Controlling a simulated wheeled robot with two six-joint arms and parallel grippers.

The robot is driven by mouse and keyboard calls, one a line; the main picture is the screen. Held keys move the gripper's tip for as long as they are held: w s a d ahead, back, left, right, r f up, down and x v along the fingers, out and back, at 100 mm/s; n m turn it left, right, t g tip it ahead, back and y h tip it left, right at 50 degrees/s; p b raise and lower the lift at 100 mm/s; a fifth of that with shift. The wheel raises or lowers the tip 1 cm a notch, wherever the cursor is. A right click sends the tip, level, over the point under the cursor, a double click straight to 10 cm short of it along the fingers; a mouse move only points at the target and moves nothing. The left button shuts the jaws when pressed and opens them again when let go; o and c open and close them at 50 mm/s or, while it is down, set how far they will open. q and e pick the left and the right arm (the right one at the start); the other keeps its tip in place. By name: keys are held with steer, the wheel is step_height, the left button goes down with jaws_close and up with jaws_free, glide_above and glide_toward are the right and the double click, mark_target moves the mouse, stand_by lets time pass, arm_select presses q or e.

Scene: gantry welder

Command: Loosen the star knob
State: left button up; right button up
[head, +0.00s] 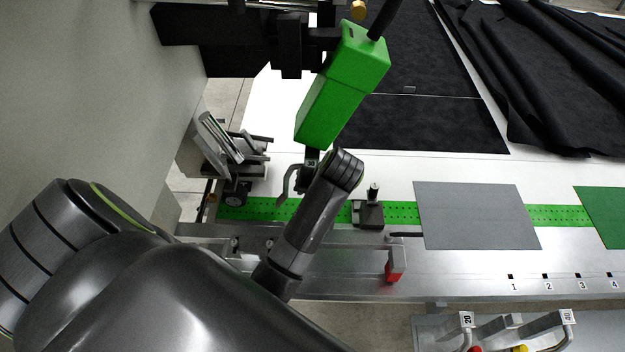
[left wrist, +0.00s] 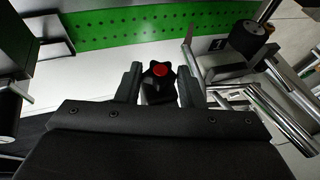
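The star knob (left wrist: 160,74) shows in the left wrist view as a black lobed knob with a red centre cap. It lies between the two fingers of my left gripper (left wrist: 161,80), one finger on each side. The fingers are apart, with narrow gaps to the knob; I cannot tell whether either touches it. In the head view my left arm reaches in from the lower left, and its links hide the gripper and the knob. My right gripper is in neither view.
A green welding head (head: 342,85) hangs just above my left wrist. A perforated green strip (head: 400,212) runs along the bench, with a small black clamp block (head: 368,214) on it. A grey sheet (head: 475,215) lies to the right. A black wheel (head: 236,193) is at the left.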

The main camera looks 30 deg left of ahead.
arm_select(q)
steer(key=shift+c, duration=1.3)
steer(key=shift+a, duration=0.1)
steer(key=h, duration=0.1)
steer(key=t+h, duration=0.2)
steer(key=shift+s+a+r+n, duration=0.15)
steer(key=shift+a+n, duration=0.1)
steer(key=shift+n, duration=0.15)
steer(key=shift+a+n+t+h, duration=0.1)
steer(key=shift+n+t+h, duration=0.2)
steer(key=shift+t+h, duration=0.7)
steer(key=shift+h, duration=0.3)
steer(key=o, duration=1)
